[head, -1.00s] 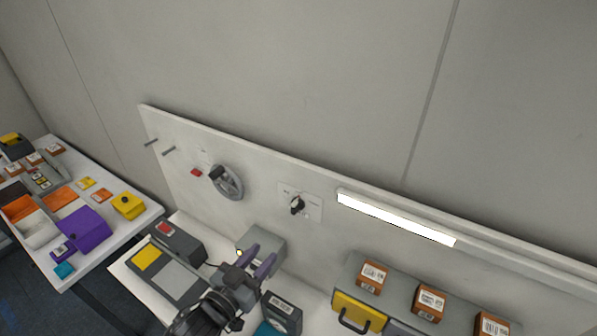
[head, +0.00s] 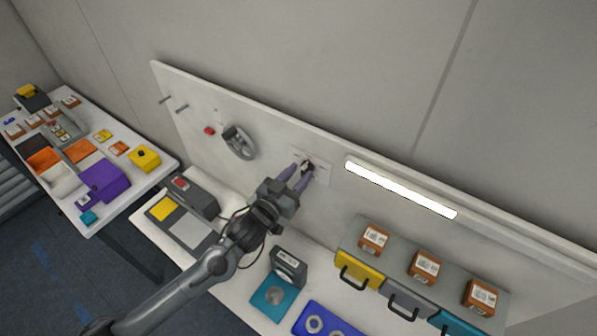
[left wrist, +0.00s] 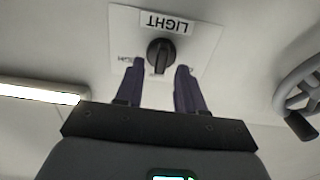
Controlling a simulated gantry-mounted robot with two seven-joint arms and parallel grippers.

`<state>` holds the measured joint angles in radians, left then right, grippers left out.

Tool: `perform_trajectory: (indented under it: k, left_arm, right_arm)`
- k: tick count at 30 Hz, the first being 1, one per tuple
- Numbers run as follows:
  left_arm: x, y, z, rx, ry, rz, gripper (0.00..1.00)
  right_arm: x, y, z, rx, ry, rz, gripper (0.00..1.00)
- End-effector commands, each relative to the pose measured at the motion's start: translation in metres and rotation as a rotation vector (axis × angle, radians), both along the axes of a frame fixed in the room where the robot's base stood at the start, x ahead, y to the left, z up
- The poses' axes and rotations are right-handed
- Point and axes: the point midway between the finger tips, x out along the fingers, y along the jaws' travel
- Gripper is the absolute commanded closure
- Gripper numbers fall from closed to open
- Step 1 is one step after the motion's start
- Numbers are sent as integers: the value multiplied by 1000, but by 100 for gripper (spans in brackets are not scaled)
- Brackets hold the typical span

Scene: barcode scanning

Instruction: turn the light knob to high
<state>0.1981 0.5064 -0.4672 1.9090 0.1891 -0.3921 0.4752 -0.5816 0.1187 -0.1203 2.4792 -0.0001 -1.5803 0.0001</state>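The light knob (left wrist: 160,56) is a small black knob on a white plate labelled LIGHT (left wrist: 166,22), which appears upside down in the left wrist view. In the head view the plate (head: 322,168) is on the white back panel, and the knob (head: 307,166) is partly hidden by my fingers. My left gripper (head: 300,174) is at the plate, with its purple fingers on both sides of the knob. In the left wrist view the left gripper (left wrist: 160,76) is open, with gaps between the fingers and the knob. My right gripper is not in view.
A lit white lamp bar (head: 400,188) is right of the plate. A grey handwheel (head: 239,143) and red button (head: 209,130) are to the left. Below are boxes on drawers (head: 358,268) and a scanner stand (head: 289,266). A side table (head: 140,185) is at far left.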

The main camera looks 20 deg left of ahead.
Motion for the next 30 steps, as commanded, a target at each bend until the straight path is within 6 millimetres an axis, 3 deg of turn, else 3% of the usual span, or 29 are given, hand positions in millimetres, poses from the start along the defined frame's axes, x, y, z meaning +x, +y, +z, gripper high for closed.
perform_trajectory:
  k: [11, 12, 19, 30]
  left_arm:
    - [6, -2, 0, 0, 1, 0, 62]
    - [6, -2, 0, 0, 1, 0, 63]
    - [6, -2, 0, 0, 1, 0, 98]
    - [6, -2, 0, 20, -3, 0, 100]
  right_arm:
    - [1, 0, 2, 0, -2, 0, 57]
    - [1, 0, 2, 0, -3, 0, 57]
    - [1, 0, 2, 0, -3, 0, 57]
    - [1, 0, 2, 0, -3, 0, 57]
